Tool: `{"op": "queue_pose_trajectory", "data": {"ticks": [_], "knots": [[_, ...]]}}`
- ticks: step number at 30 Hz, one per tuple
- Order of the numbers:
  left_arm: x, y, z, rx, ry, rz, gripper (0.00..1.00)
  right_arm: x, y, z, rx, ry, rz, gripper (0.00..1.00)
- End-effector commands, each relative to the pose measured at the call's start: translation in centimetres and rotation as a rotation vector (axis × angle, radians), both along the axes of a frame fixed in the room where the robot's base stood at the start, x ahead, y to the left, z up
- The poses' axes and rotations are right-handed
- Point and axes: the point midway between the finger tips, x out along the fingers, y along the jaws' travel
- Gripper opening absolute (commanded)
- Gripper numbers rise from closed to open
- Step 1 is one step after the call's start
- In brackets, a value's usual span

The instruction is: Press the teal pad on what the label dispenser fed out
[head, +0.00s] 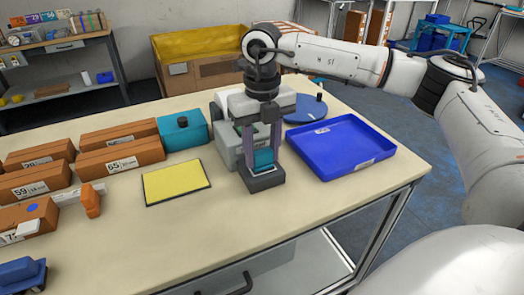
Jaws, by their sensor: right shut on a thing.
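The label dispenser (226,150) is a grey box near the table's middle with a dark front ledge (265,183). My right gripper (263,150) points down over this ledge, its purple-grey fingers shut on the teal pad (264,158). The pad is upright, directly above a pale label (262,173) on the ledge. The pad covers most of the label, and I cannot tell whether they touch. My gripper hides part of the dispenser. My left gripper is not in view.
A blue tray (378,160) and a round blue disc (322,108) lie to the right. A yellow mat (160,185) and a teal box (170,137) are to the left, with several brown boxes (120,161) beyond. The front middle of the table is clear.

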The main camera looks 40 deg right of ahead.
Motion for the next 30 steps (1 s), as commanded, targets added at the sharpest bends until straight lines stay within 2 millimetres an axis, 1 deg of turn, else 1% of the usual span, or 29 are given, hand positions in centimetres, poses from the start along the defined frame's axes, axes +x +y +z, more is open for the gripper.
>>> {"op": "queue_pose_trajectory", "data": {"ticks": [3, 7, 30], "knots": [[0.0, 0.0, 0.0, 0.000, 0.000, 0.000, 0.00, -0.1, 0.0, -0.2, -0.001, 0.005, 0.001, 0.13], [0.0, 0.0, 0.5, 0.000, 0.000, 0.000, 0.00, -0.1, 0.0, 0.4, -0.001, 0.005, 0.001, 0.13], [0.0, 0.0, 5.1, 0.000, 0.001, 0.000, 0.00, 0.0, 0.0, 6.7, 0.000, 0.002, 0.001, 0.13]]}}
